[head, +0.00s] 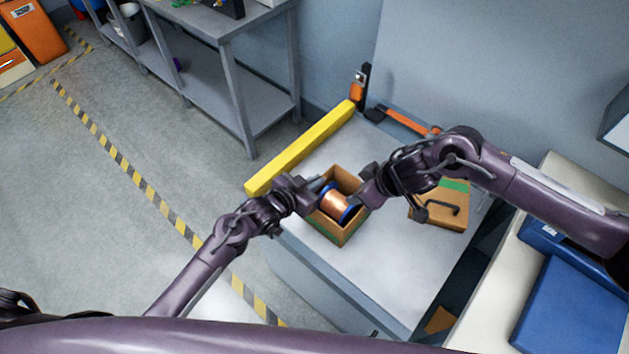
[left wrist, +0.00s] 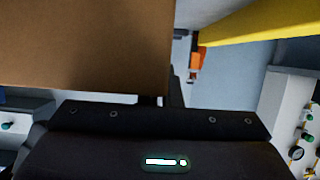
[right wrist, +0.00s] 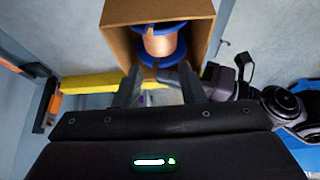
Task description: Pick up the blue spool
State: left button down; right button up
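The blue spool (head: 336,201) has blue flanges and a copper-coloured winding. It lies inside an open cardboard box (head: 327,231) on the grey table. In the right wrist view the spool (right wrist: 161,42) is in the box mouth, just beyond my right gripper (right wrist: 160,88). The right fingers are spread, with nothing clearly held between them. My left gripper (head: 317,185) is at the left rim of the box. In the left wrist view, the box wall (left wrist: 85,45) fills the upper left and hides part of the gripper, so its opening is unclear.
A yellow beam (head: 300,148) lies along the table's left edge. An orange-handled tool (head: 402,120) lies at the back. A second cardboard box (head: 451,214) with a black handle-shaped part stands to the right. Bare table (head: 375,272) lies in front.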

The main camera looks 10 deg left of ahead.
jog(key=shift+c, duration=0.2)
jog(key=shift+w+a, duration=0.1)
jog(key=shift+a, duration=0.05)
jog(key=shift+c, duration=1.3)
jog(key=w+a+r+m+t, duration=0.1)
jog(key=w+a+r, duration=0.1)
jog(key=w+a+r+m+t, duration=0.1)
jog(key=w+a+r+t, duration=0.1)
jog(key=a, duration=0.1)
jog(key=w+a+r+m+t, duration=0.1)
jog(key=w+a+r, duration=0.1)
jog(key=shift+w+a+r, duration=0.15)
jog(key=shift+w+a, duration=0.1)
jog(key=shift+w, duration=0.05)
jog(key=shift+c, duration=0.3)
jog(key=w+r+m+t+h, duration=0.2)
jog(key=w+r+m, duration=0.1)
jog(key=r+m, duration=0.15)
jog(key=m+g+h, duration=0.3)
jog(key=m+g, duration=0.6)
jog(key=m, duration=0.2)
send_over(349, 209)
jog(key=shift+n, duration=0.25)
notch_tip(349, 209, down, 12)
jog(key=shift+s+a+r, duration=0.1)
jog(key=shift+f, duration=3.05)
